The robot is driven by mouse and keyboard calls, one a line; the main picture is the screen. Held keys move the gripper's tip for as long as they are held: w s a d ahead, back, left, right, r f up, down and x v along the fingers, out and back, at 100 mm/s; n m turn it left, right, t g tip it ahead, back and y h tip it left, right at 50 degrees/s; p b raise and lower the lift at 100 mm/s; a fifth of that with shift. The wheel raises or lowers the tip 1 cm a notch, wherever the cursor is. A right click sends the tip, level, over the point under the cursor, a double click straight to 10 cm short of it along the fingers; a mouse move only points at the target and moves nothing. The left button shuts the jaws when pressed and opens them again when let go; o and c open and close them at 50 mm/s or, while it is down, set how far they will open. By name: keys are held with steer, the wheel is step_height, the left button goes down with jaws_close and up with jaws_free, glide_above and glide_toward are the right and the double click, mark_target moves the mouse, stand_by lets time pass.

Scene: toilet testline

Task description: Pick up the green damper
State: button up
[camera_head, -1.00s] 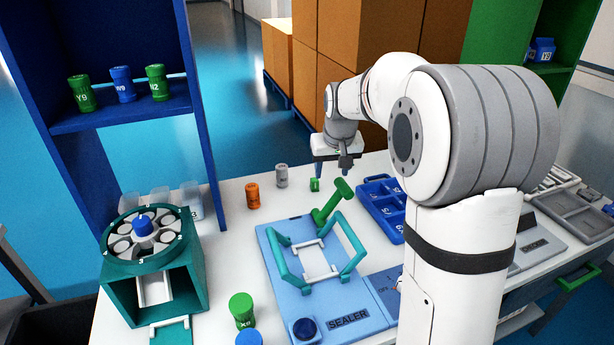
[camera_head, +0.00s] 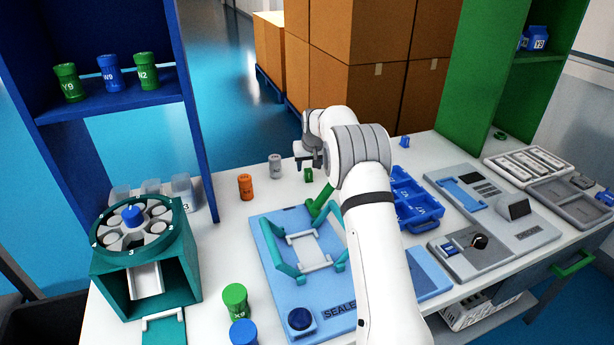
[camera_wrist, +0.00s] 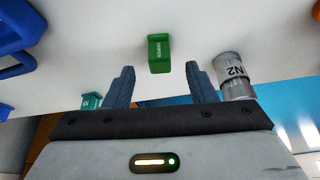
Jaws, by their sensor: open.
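The green damper (camera_wrist: 159,53) is a small green block with lettering on its face, lying on the white table. In the wrist view it is ahead of my open fingers, centred in the gap between them and not held. It also shows in the head view (camera_head: 308,175) near the back edge of the table, just below my gripper. My gripper (camera_wrist: 158,85) is open and empty; its two dark blue-grey fingers are apart. In the head view my gripper (camera_head: 308,164) is small and partly hidden by my arm.
A grey canister (camera_head: 275,166) marked N2 stands close beside the damper, near one finger in the wrist view (camera_wrist: 232,75). An orange canister (camera_head: 246,187) is further left. The green-handled blue sealer (camera_head: 270,255) and a blue tray (camera_head: 425,213) lie nearer. Boxes stand behind the table.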

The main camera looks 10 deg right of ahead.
mark_target(308, 170)
steer(key=x, duration=0.5)
steer(key=shift+w+r+p, duration=0.15)
steer(key=shift+w+p, duration=0.1)
steer(key=shift+p, duration=0.05)
steer(key=c, duration=1.1)
